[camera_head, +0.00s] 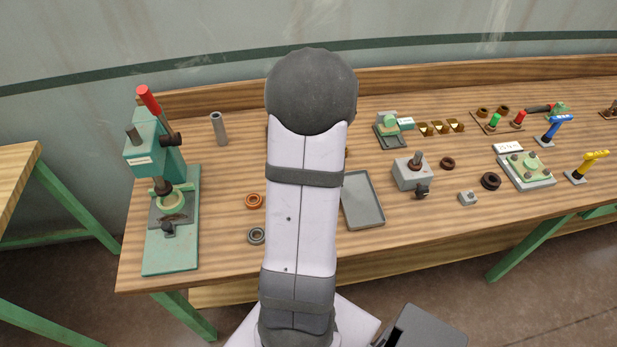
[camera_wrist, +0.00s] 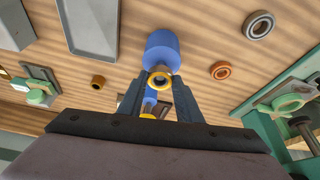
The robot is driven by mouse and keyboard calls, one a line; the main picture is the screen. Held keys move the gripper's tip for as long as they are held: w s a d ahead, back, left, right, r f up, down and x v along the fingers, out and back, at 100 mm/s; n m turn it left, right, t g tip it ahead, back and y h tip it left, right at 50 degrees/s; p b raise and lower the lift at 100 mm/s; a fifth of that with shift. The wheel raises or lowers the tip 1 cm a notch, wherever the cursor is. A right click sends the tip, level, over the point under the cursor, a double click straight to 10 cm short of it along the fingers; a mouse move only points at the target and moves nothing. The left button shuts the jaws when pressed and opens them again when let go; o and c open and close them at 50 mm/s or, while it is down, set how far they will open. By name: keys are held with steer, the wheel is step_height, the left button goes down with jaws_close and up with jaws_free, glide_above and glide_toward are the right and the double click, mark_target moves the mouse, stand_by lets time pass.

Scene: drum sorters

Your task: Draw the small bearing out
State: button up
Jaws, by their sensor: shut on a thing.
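My gripper (camera_wrist: 160,78) shows in the wrist view, its two dark fingers closed in on a blue-and-yellow piece. This piece has a blue rounded body (camera_wrist: 163,48) beyond the fingertips and a yellow-rimmed ring with a dark centre (camera_wrist: 160,82) between them. More blue and yellow shows between the fingers, nearer the palm. A grey bearing-like ring (camera_head: 256,235) and an orange ring (camera_head: 255,200) lie on the bench left of my arm. They also show in the wrist view, the grey one (camera_wrist: 258,25) above the orange one (camera_wrist: 221,70). I cannot tell which thing is the small bearing. My arm hides the gripper in the head view.
A green press (camera_head: 171,225) stands at the bench's left, with a grey upright cylinder (camera_head: 219,128) behind. A grey tray (camera_head: 362,199) lies right of my arm. A grey block with a knob (camera_head: 411,176) and several fixtures stand farther right. The front edge is mostly clear.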

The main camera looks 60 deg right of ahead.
step_height(320, 180, up, 7)
steer(key=shift+r, duration=0.15)
stand_by(0.4)
